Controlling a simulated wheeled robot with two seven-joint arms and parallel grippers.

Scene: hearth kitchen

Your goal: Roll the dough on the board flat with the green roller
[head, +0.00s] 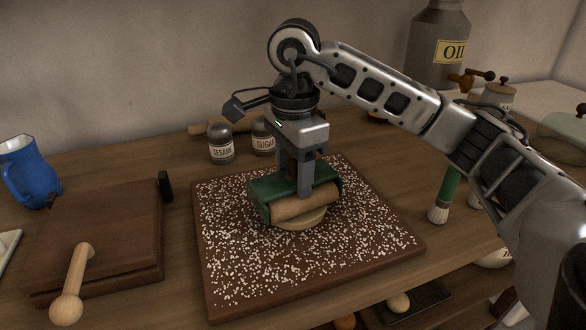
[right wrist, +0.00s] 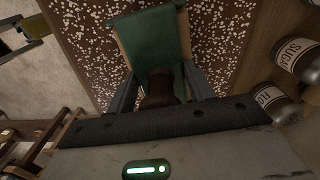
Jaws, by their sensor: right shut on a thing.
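The dark brown board (head: 215,308) lies on the counter, strewn with white specks. A pale round of dough (head: 302,223) lies near its middle, partly hidden under the green roller (head: 262,188), which has a green body and a tan wooden cylinder. My right gripper (head: 306,185) points down, shut on the roller from above. The roller sits over the dough and seems to touch it. In the right wrist view the green body (right wrist: 150,35) shows between the fingers; the dough is hidden there.
A brown wooden press (head: 100,235) with a handle and a blue jug (head: 28,172) are at left. A green-handled brush (head: 443,198) stands at right, an oil can (head: 437,55) behind.

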